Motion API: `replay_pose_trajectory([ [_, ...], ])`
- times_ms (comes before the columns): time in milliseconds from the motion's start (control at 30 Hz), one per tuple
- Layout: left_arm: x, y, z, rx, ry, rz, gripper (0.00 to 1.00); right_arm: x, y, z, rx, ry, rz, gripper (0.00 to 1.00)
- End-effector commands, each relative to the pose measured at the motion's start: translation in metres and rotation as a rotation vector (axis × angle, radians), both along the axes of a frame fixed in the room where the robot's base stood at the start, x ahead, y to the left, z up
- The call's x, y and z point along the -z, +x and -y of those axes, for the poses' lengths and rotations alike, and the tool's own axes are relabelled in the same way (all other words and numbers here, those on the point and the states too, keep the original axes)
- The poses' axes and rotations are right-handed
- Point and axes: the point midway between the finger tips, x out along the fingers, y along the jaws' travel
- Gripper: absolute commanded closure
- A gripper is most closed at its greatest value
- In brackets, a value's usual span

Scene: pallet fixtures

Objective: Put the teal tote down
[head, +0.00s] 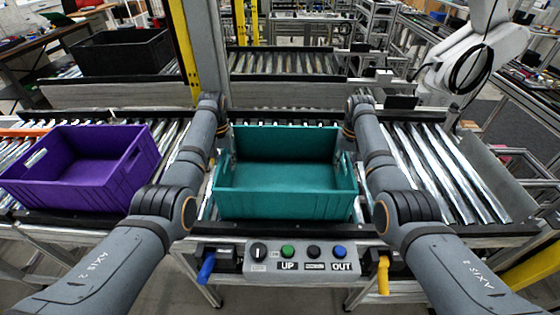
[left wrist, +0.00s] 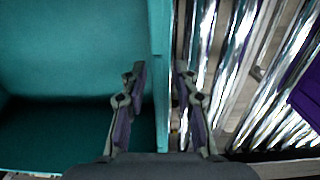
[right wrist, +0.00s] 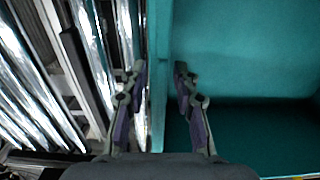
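The teal tote (head: 285,190) is upright and level in the middle of the head view. It appears to rest on the roller conveyor, between my two arms. My left gripper (left wrist: 160,85) straddles the tote's left side wall, one finger inside and one outside, with gaps between the fingers and the wall. My right gripper (right wrist: 160,85) straddles the right side wall the same way, also with gaps. Both grippers look open. The tote looks empty. Its underside is hidden, and my fingertips are hard to make out in the head view.
A purple tote (head: 80,165) stands on the conveyor to the left. Bare rollers (head: 435,170) lie to the right. A black tote (head: 122,52) sits on the back conveyor. A control box (head: 315,255) with buttons is at the front edge. A white robot arm (head: 475,60) stands at back right.

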Motion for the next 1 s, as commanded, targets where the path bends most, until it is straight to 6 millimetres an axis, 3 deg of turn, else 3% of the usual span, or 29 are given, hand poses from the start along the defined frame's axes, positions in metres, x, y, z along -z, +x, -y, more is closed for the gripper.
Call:
replay_pose_trajectory([
  [133,-0.003,0.0,0.0,0.0,0.0,0.001,0.7,0.0,0.0,0.0,0.0,0.0,0.0,0.7],
  [233,-0.016,0.001,0.0,0.0,0.0,0.004,0.7,0.0,0.0,0.0,0.0,0.0,0.0,0.7],
  [500,-0.082,0.0,0.0,0.0,0.0,0.006,0.7,0.0,0.0,0.0,0.0,0.0,0.0,0.7],
  [700,-0.114,-0.001,0.0,0.0,0.0,0.003,0.7,0.0,0.0,0.0,0.0,0.0,0.0,0.7],
  [1000,-0.121,-0.002,0.0,0.0,0.0,0.001,0.7,-0.005,0.001,0.0,0.0,0.0,0.002,0.7],
])
